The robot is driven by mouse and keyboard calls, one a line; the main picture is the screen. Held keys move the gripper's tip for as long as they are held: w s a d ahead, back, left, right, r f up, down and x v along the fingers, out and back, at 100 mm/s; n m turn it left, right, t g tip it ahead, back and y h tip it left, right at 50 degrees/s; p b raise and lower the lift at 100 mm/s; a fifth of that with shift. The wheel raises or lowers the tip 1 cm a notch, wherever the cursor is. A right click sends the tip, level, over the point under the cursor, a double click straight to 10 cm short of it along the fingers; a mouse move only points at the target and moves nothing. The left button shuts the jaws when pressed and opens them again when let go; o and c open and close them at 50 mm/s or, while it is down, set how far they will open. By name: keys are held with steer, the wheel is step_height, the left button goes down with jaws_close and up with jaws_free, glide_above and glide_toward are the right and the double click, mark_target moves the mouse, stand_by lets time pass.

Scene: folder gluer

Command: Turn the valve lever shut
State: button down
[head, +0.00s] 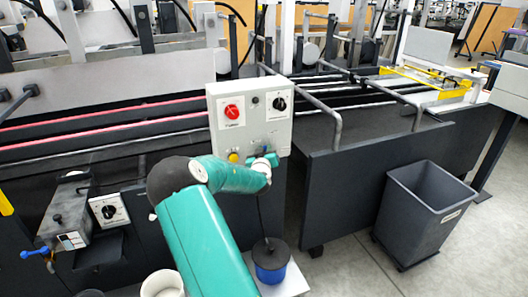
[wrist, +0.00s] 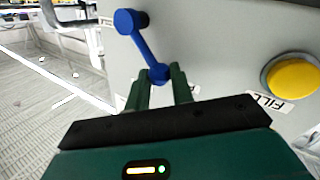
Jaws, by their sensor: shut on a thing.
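The blue valve lever (wrist: 142,45) is on the face of a light grey panel in the wrist view. Its pivot end is at the upper left, and its arm slants down to a round knob. My gripper (wrist: 160,84) is shut on the knob end, with one green finger on each side. In the head view my gripper (head: 264,163) is at the lower right of the grey control box (head: 250,137). The lever is mostly hidden there by my gripper.
A yellow button (wrist: 292,78) sits right of the lever, beside a FILL label. The box also carries a red knob (head: 232,111) and a black knob (head: 279,104). A second blue lever (head: 36,253) is at the lower left. A grey bin (head: 424,213) stands on the right.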

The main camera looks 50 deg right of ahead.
steer(key=d+r+m+y, duration=0.1)
steer(key=s+d+m+y, duration=0.1)
steer(key=m, duration=0.1)
steer(key=shift+s+d+r+m+g, duration=0.1)
steer(key=shift+s+r+m+g, duration=0.1)
steer(key=shift+r+m+g, duration=0.15)
steer(key=shift+s+d+r+m+y, duration=0.2)
steer(key=shift+s+d+m+y, duration=0.2)
steer(key=shift+d+m+y, duration=0.35)
steer(key=shift+s+d+m+y, duration=0.15)
steer(key=shift+d+m+y, duration=0.1)
steer(key=shift+m, duration=0.25)
steer(key=shift+f, duration=0.1)
steer(key=c, duration=1.5)
jaws_free()
steer(key=shift+a, duration=0.1)
steer(key=v, duration=1.3)
steer(key=shift+s+a, duration=0.2)
steer(key=shift+s, duration=0.15)
